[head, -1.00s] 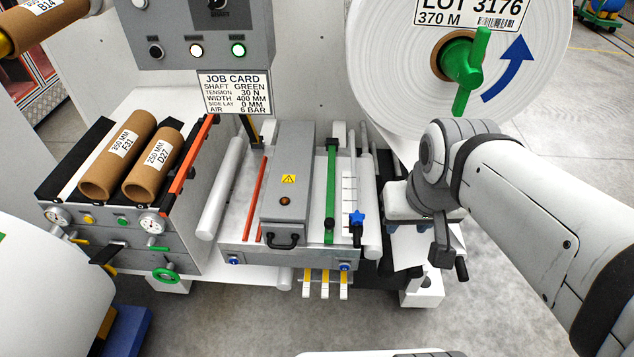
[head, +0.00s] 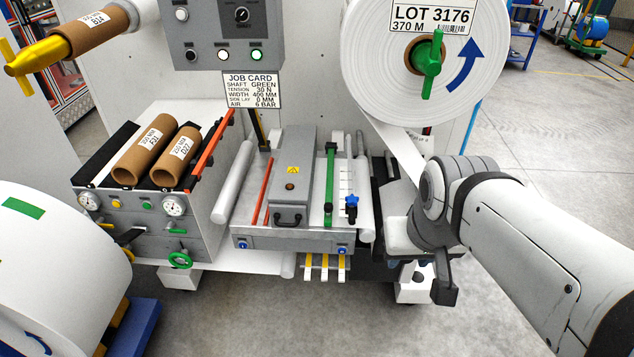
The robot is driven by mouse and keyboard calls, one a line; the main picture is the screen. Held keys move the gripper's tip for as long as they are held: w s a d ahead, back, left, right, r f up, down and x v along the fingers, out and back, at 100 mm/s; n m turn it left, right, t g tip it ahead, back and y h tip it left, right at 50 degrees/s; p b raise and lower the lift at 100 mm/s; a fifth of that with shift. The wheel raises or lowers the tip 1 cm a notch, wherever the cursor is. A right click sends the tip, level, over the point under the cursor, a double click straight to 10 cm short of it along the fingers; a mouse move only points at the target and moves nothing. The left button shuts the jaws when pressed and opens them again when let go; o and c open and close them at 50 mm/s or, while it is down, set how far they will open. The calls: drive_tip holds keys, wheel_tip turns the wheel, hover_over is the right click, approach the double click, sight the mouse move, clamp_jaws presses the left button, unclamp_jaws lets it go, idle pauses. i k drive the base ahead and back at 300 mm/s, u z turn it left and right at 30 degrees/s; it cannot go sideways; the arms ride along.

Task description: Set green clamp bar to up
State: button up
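The green clamp bar (head: 329,185) is a narrow green strip on the right part of the low machine table, in the middle of the head view. It runs from front to back and appears to lie down along the table top, with dark fittings at its ends. My gripper (head: 446,288) is to the right of the table and apart from the bar, below my wrist. Only a dark part of it shows, and its fingertips cannot be made out. I see nothing held in it.
A grey cover (head: 291,180) with a handle stands left of the green bar, with a red bar (head: 265,190) beyond it. A blue knob (head: 351,200) is just right of the green bar. A large white roll (head: 385,85) hangs above right. Clear floor lies in front.

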sight(328, 205)
drive_tip(key=z, duration=0.15)
drive_tip(key=i, duration=0.85)
drive_tip(key=u, duration=0.05)
